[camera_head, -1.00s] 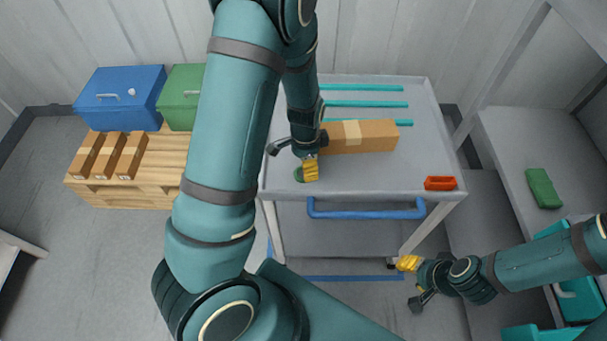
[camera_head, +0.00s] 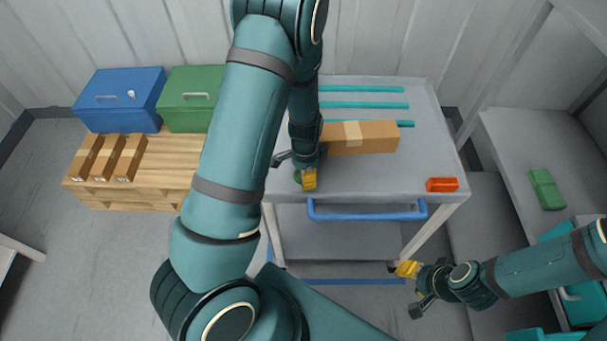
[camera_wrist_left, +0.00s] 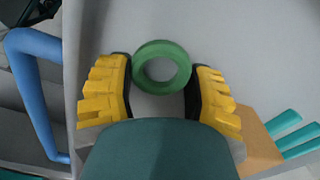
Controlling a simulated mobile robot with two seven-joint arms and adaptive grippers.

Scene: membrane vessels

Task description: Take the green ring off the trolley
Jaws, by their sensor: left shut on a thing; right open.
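The green ring (camera_wrist_left: 162,48) is between the yellow fingers of my left gripper (camera_head: 307,180), near the front left of the grey trolley (camera_head: 380,175). In the left wrist view the dark pads of the fingers are at both sides of the ring, and my left gripper is shut on it. In the head view only a sliver of the ring (camera_head: 297,176) shows beside the fingers. I cannot tell if it is clear of the trolley top. My right gripper (camera_head: 407,269) is open and empty, in front of the trolley's front right leg.
A cardboard box (camera_head: 375,137) lies just right of my left gripper. Behind it are teal bars (camera_head: 365,105). A blue handle (camera_head: 365,214) runs along the front edge. The trolley top between them is clear.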

